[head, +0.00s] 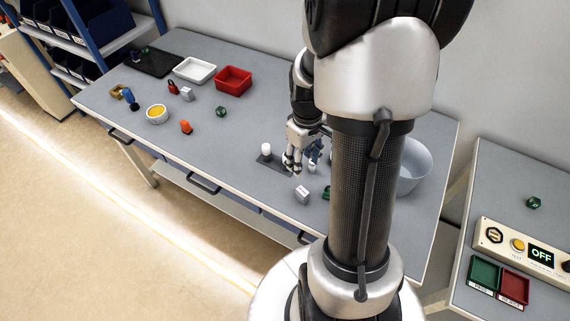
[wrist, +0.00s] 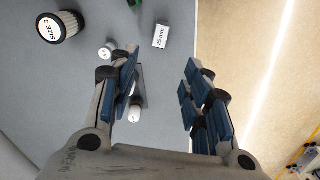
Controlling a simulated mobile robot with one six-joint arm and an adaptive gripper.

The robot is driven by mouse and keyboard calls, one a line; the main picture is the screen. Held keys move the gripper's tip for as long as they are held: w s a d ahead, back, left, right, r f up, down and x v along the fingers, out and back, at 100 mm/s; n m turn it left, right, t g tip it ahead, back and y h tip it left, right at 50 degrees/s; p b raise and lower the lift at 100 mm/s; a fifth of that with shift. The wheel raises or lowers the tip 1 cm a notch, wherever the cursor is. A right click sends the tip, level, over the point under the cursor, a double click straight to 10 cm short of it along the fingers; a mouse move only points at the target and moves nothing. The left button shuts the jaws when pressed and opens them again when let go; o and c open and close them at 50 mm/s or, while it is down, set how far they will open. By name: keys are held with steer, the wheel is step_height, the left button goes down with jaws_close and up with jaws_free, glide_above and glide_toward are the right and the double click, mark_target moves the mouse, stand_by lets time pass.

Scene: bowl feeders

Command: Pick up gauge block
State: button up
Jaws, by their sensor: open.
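A pale gauge block marked "25 mm" (wrist: 160,36) lies on the grey bench, beyond my fingertips in the wrist view. It appears to be the light grey block (head: 302,194) near the bench's front edge in the head view. My gripper (wrist: 162,75) is open, with nothing between its fingers. In the head view my gripper (head: 293,165) is over the bench, behind and slightly left of that block. Another small grey block (head: 187,94) lies farther left on the bench.
A "SIZE 3" cylinder (wrist: 60,27) and a small white-topped piece (wrist: 105,52) lie left of the gauge block. A white cylinder (head: 266,149) stands on a dark plate. A grey bowl (head: 414,168) is partly behind my arm. A red tray (head: 233,80) stands farther back.

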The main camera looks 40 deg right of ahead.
mark_target(302, 191)
step_height(302, 191, down, 12)
steer(key=b, duration=0.3)
steer(key=shift+r, duration=0.15)
steer(key=shift+s+f+b, duration=0.2)
steer(key=shift+f+b, duration=0.5)
steer(key=shift+f, duration=0.65)
steer(key=shift+s+f+b, duration=0.15)
steer(key=shift+f+b, duration=0.5)
steer(key=shift+f, duration=0.65)
steer(key=shift+r, duration=0.1)
steer(key=shift+c, duration=0.3)
jaws_close()
